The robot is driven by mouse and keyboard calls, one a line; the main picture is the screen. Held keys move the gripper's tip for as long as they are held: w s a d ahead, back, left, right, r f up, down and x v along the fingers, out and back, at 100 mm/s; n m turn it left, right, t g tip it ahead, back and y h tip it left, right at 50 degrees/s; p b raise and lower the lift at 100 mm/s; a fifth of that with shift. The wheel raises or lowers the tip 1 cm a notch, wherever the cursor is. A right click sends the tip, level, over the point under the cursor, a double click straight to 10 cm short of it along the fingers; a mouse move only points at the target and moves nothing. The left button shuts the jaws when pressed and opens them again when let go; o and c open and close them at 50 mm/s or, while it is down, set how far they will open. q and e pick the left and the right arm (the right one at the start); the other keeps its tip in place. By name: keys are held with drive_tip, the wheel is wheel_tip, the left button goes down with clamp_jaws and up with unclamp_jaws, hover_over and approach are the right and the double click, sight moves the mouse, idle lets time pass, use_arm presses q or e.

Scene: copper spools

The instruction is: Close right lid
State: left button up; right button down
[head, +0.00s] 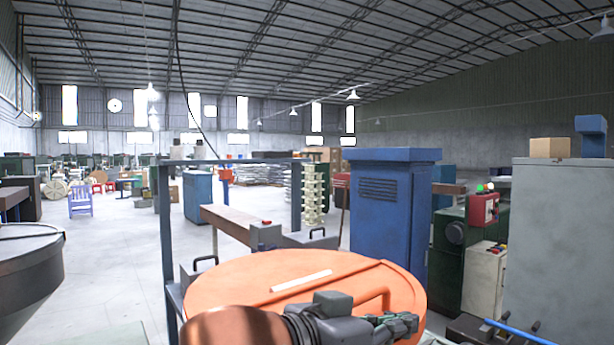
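A large round orange lid (240,285) fills the lower middle of the head view. It has a pale strip (301,281) on top, a raised seam, and a curved orange handle near its right side. It looks roughly level; what lies under it is hidden.
A dark round vessel (28,265) stands at the left edge. A blue metal frame (166,235) rises behind the orange lid. A tall blue cabinet (385,215) and a grey cabinet (560,240) stand to the right. Open floor (120,260) lies to the left.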

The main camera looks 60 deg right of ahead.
drive_tip(key=shift+f, duration=0.3)
wheel_tip(320, 180, up, 6)
drive_tip(key=p, duration=0.3)
drive_tip(key=shift+s+f+p, duration=0.15)
drive_tip(key=shift+f+p, duration=0.1)
drive_tip(key=shift+p, duration=0.1)
use_arm(q)
drive_tip(key=r, duration=0.1)
drive_tip(key=w+r, duration=0.1)
drive_tip(key=r, duration=0.1)
drive_tip(key=shift+w+r, duration=0.2)
drive_tip(key=shift+r, duration=0.05)
use_arm(e)
drive_tip(key=v, duration=1)
drive_tip(key=shift+f, duration=0.4)
